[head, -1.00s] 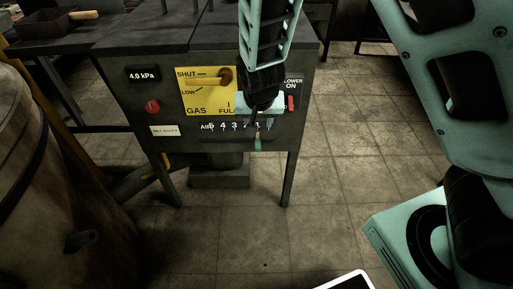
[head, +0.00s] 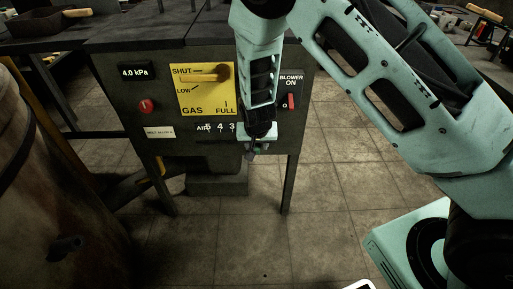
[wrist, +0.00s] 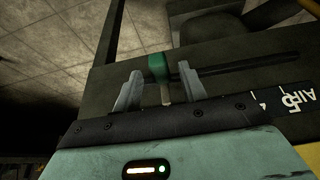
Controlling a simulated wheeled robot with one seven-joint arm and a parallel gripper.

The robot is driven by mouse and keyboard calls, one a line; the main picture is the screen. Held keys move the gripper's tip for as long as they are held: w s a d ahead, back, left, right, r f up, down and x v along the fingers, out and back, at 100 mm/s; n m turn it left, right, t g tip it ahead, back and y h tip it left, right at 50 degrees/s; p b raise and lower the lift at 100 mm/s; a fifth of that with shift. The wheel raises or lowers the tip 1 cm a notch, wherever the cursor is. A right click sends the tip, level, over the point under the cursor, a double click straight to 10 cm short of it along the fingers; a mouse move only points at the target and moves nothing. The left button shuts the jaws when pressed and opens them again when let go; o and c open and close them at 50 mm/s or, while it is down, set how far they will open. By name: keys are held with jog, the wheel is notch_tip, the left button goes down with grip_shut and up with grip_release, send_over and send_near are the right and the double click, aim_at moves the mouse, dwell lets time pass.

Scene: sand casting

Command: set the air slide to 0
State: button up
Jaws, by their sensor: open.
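The air slide has a green knob (wrist: 158,68) on a pale stem, at the left part of a dark slot (wrist: 245,63) in the wrist view. My gripper (wrist: 158,72) is open, with one finger on each side of the knob and a small gap to each. The air scale (wrist: 288,103) is seen upside down there, with AIR and 5 at the right; its lower numbers are hidden by my gripper.
The panel (head: 150,88) also carries a yellow gas plate (head: 205,100) with a lever (head: 205,78), a red button (head: 146,106) and a blower switch (head: 291,102) close to the right of my arm. A barrel (head: 50,200) stands at the left.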

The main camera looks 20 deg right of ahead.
jog(key=shift+w+f, duration=0.1)
jog(key=shift+f, duration=0.3)
jog(key=shift+c, duration=0.3)
grip_shut()
jog(key=shift+s+d, duration=0.2)
jog(key=shift+d, duration=0.5)
jog(key=shift+s+d, duration=0.25)
jog(key=shift+d, duration=0.45)
jog(key=shift+s+d, duration=0.2)
jog(key=shift+d, duration=0.5)
jog(key=shift+o, duration=0.3)
grip_release()
jog(key=shift+d, duration=0.1)
jog(key=shift+r, duration=0.1)
